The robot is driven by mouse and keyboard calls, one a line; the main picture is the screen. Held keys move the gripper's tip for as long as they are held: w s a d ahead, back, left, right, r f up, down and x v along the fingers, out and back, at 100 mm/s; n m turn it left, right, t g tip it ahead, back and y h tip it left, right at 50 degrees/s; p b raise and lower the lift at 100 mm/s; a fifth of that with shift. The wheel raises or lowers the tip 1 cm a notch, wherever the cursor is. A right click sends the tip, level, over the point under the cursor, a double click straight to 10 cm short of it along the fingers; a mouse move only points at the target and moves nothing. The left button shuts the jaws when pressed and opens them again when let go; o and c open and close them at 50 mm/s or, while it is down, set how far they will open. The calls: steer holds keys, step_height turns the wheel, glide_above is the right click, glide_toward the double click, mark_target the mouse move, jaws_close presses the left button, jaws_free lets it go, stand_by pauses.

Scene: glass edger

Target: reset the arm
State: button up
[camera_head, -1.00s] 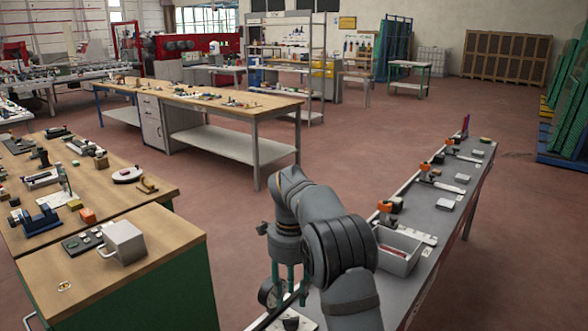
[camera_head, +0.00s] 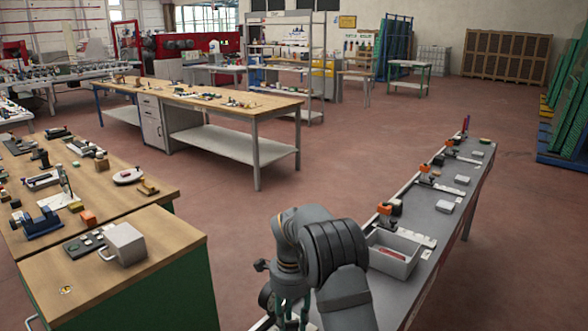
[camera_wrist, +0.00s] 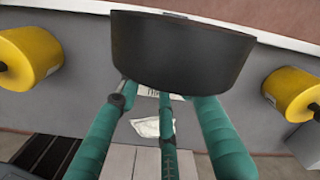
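My arm (camera_head: 335,255) rises from the bottom centre of the head view, beside the left edge of the long grey bench. My gripper (camera_head: 293,318) hangs below the wrist at the bottom edge of that view, its tips cut off or hidden. In the wrist view, teal bars (camera_wrist: 100,130) of my gripper spread out below a dark round body (camera_wrist: 180,50). I see nothing held between them. Whether the fingers are open or shut does not show clearly.
The grey bench (camera_head: 455,190) carries a grey bin (camera_head: 395,262) with a red item and several orange-and-black devices. A wooden-topped green cabinet (camera_head: 150,250) stands at left. Red floor (camera_head: 240,225) lies free between. Yellow cylinders (camera_wrist: 30,55) flank the wrist view.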

steer(key=n+p, duration=0.1)
steer(key=r+n+p, duration=0.1)
steer(key=n, duration=0.1)
steer(key=shift+d, duration=0.15)
steer(key=n+p, duration=0.6)
steer(key=shift+f, duration=0.15)
steer(key=shift+w+f+n+p, duration=0.15)
steer(key=shift+f+n+p, duration=0.15)
steer(key=shift+n, duration=0.4)
